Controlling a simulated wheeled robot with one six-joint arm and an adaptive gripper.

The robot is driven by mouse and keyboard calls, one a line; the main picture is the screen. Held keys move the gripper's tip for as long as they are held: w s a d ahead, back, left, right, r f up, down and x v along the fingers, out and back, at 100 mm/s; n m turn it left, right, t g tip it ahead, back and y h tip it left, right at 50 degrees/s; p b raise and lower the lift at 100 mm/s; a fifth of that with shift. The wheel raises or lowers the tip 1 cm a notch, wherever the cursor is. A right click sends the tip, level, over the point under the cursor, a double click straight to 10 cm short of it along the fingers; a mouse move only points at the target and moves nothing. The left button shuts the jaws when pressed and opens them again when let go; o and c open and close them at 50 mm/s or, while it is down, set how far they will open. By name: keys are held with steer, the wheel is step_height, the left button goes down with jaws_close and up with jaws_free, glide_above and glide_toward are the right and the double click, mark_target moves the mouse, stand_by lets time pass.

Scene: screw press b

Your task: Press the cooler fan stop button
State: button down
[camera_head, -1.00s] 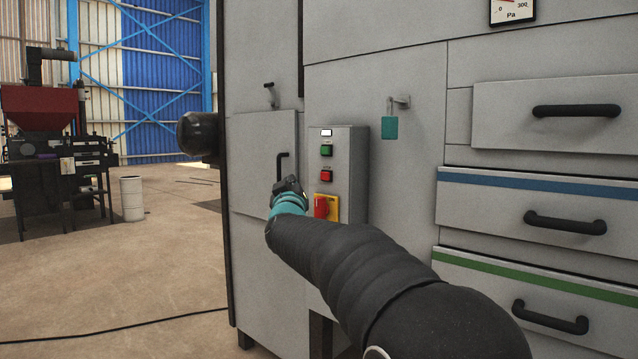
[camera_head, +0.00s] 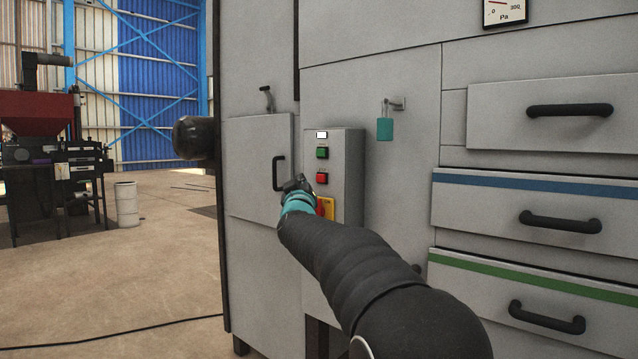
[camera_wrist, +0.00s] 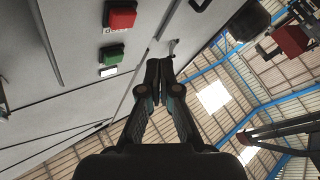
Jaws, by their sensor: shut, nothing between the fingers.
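The control box (camera_head: 346,190) on the grey cabinet has a green button (camera_head: 322,153) above a red button (camera_head: 322,178), each with a small label I cannot read. A red rotary switch on a yellow plate (camera_head: 330,207) sits below them, partly covered by my arm. My gripper (camera_head: 298,183) is left of the red button and looks apart from it. In the wrist view, the shut, empty fingertips (camera_wrist: 158,66) point up the picture, with the red button (camera_wrist: 121,15) and green button (camera_wrist: 112,53) to their left.
A cabinet door handle (camera_head: 279,173) is just left of my gripper. A teal tag (camera_head: 385,129) hangs at a key on the panel to the right. Drawers with black handles (camera_head: 560,222) are farther right. Open floor (camera_head: 110,270) lies on the left.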

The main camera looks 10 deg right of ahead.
steer(key=shift+w+d, duration=0.6)
steer(key=shift+d, duration=0.25)
steer(key=shift+w+d, duration=0.6)
steer(key=shift+d, duration=0.2)
steer(key=shift+d, duration=0.1)
steer(key=shift+w+d, duration=0.2)
steer(key=shift+w, duration=0.05)
steer(key=shift+w+d, duration=0.25)
steer(key=shift+d, duration=0.15)
stand_by(1.1)
steer(key=shift+s+a, duration=0.1)
steer(key=shift+a, duration=0.05)
steer(key=shift+s+a+p, duration=0.35)
steer(key=shift+s+a, duration=0.1)
steer(key=shift+a, duration=0.1)
steer(key=shift+a, duration=0.1)
steer(key=shift+s+a+p, duration=0.25)
steer(key=shift+s+a, duration=0.5)
steer(key=shift+a, duration=0.25)
steer(key=shift+s+a+p, duration=0.25)
steer(key=shift+s+a, duration=0.45)
steer(key=shift+a, duration=0.25)
